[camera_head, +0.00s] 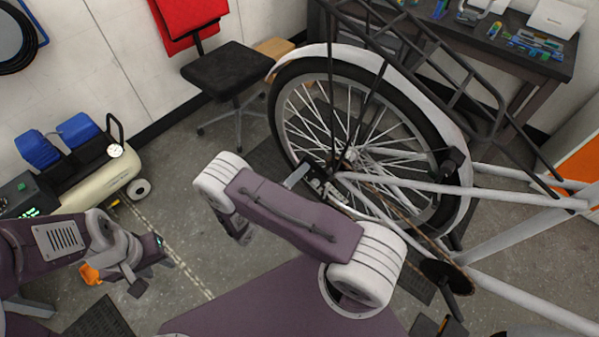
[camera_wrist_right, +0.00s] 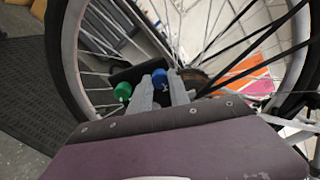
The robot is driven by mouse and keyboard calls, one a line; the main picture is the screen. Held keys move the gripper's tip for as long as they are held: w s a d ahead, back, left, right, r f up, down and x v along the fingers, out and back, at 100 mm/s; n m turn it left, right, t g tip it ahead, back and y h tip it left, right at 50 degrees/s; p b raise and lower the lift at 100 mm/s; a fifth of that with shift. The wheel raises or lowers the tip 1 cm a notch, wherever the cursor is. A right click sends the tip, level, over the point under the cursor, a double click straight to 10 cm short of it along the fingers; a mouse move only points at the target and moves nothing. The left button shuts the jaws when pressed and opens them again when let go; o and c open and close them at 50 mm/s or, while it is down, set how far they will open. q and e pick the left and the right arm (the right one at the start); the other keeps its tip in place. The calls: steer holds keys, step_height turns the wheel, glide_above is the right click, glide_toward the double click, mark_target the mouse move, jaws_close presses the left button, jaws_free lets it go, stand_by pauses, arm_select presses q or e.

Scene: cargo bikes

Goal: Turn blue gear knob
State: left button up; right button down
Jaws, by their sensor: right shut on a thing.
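The blue gear knob (camera_wrist_right: 159,79) shows in the right wrist view, on a dark box beside the rear wheel's hub. My right gripper (camera_wrist_right: 160,84) has its two grey fingers on either side of this knob and is shut on it. A green knob (camera_wrist_right: 123,91) sits just left of the left finger, outside the grip. In the head view my right arm's links hide much of the knob area, and I cannot make out the blue knob there. My left gripper (camera_head: 142,283) is at the lower left, far from the bike; its jaw opening is unclear.
The bike's rear wheel (camera_head: 362,135) and white frame (camera_head: 480,195) fill the right side. A workbench (camera_head: 480,45) with tools stands behind. A black chair (camera_head: 228,72) stands at the back, and an air compressor (camera_head: 80,175) at the left. The floor between is clear.

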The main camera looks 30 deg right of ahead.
steer(key=shift+n, duration=0.4)
steer(key=c, duration=1.2)
jaws_free()
steer(key=shift+c, duration=0.2)
steer(key=b+v, duration=0.1)
steer(key=v, duration=0.8)
steer(key=shift+b, duration=0.35)
